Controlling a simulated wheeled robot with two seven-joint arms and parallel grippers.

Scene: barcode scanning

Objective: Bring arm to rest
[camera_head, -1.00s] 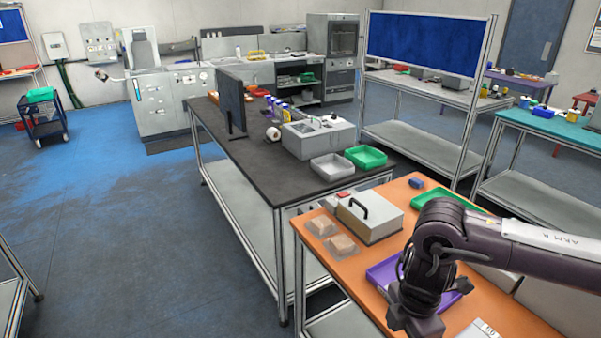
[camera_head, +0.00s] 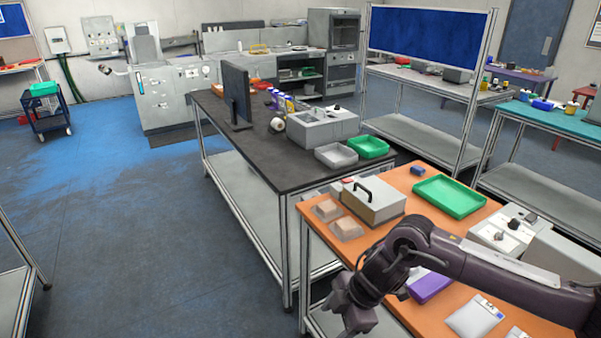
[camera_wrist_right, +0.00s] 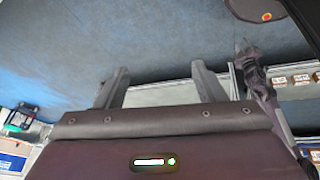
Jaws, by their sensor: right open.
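My right arm (camera_head: 480,265) comes in from the right in the head view and reaches over the orange table. Its dark gripper (camera_head: 350,308) hangs past the table's near left edge, at the bottom of the picture. In the right wrist view the two fingers of the right gripper (camera_wrist_right: 160,78) stand apart with nothing between them. Blue floor shows beyond them. My left gripper is not in view.
The orange table (camera_head: 405,238) holds a grey box with a handle (camera_head: 373,207), a green tray (camera_head: 450,197) and a purple tray (camera_head: 428,288) partly hidden by my arm. A black-topped bench (camera_head: 255,160) stands behind. The floor (camera_head: 130,240) at left is clear.

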